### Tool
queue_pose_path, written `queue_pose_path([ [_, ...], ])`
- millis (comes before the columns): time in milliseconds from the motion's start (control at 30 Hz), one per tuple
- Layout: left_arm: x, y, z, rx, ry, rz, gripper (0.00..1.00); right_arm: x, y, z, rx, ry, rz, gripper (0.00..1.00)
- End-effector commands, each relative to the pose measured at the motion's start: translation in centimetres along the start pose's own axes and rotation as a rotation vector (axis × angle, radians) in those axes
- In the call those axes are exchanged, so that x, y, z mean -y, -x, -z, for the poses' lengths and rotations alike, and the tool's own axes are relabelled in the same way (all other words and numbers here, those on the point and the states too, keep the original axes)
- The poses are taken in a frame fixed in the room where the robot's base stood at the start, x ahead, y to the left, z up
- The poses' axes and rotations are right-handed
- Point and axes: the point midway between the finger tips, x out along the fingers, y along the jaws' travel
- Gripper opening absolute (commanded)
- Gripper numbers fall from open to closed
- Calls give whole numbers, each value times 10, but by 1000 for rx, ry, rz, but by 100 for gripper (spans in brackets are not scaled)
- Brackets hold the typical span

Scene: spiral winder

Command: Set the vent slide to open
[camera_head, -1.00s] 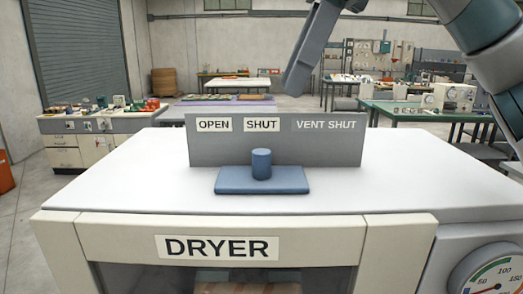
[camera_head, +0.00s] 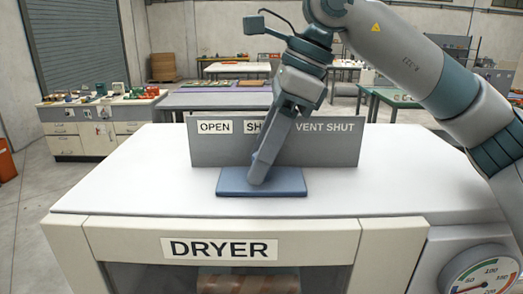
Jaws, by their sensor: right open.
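The vent slide is a blue plate (camera_head: 232,184) lying flat on the white top of the dryer (camera_head: 125,181). Its upright knob is mostly hidden now behind my right gripper. Behind it stands a grey panel (camera_head: 330,148) with labels OPEN (camera_head: 214,127), SHUT (camera_head: 253,127) and VENT SHUT (camera_head: 325,127). The SHUT label is partly covered by my gripper. My right gripper (camera_head: 257,178) points down at the knob, with its fingertips at the slide. Whether it touches the knob I cannot tell. It is open. My left gripper is not in view.
The dryer top is clear around the slide. A round gauge (camera_head: 483,278) sits on the dryer's front right. Cabinets with small items (camera_head: 85,135) stand at the back left, and work tables (camera_head: 215,98) stand farther behind.

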Motion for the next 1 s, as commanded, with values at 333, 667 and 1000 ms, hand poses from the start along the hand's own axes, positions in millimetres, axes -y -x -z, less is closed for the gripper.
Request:
queue_pose_path([
  [333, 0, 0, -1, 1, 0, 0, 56, 0, 0, 0, 0, 0, 0, 12],
  [667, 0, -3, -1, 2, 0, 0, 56, 0, -4, -8, 0, 2, 0, 0],
  [1000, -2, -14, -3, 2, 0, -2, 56, 0, -27, -64, 1, 3, 0, 0],
])
